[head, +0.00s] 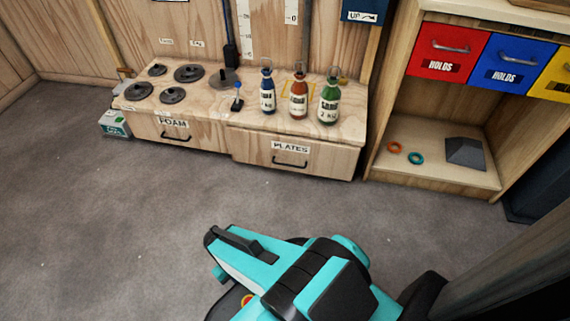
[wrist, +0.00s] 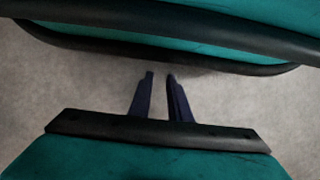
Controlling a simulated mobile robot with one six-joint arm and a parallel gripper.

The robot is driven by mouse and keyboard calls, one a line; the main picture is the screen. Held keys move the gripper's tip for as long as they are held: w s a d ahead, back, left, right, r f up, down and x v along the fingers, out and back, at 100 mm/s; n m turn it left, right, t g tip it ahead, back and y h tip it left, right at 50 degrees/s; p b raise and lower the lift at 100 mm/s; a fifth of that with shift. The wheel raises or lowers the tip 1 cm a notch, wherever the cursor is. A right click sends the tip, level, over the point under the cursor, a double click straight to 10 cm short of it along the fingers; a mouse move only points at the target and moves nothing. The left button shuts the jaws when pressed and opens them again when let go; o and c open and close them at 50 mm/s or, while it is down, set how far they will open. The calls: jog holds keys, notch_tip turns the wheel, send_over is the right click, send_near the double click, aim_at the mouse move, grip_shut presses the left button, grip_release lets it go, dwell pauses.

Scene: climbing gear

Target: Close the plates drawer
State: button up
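The plates drawer (head: 280,158) is the right-hand wooden drawer in the low bench, with a PLATES label and a dark bar handle (head: 290,163). Its front stands a little forward of the foam drawer beside it, so it looks slightly pulled out. My gripper shows in the wrist view (wrist: 160,75) as two dark fingers with a narrow gap between them, empty, over bare grey floor. In the head view my teal arm is folded low in front, well short of the drawer. The fingers cannot be made out there.
The foam drawer (head: 175,134) is at left. On the bench top stand blue (head: 267,92), red (head: 298,97) and green (head: 329,101) bottles, with several dark weight plates. A shelf unit (head: 430,181) is at right. The floor (head: 130,220) before the drawers is clear.

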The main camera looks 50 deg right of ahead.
jog(key=shift+d, duration=0.3)
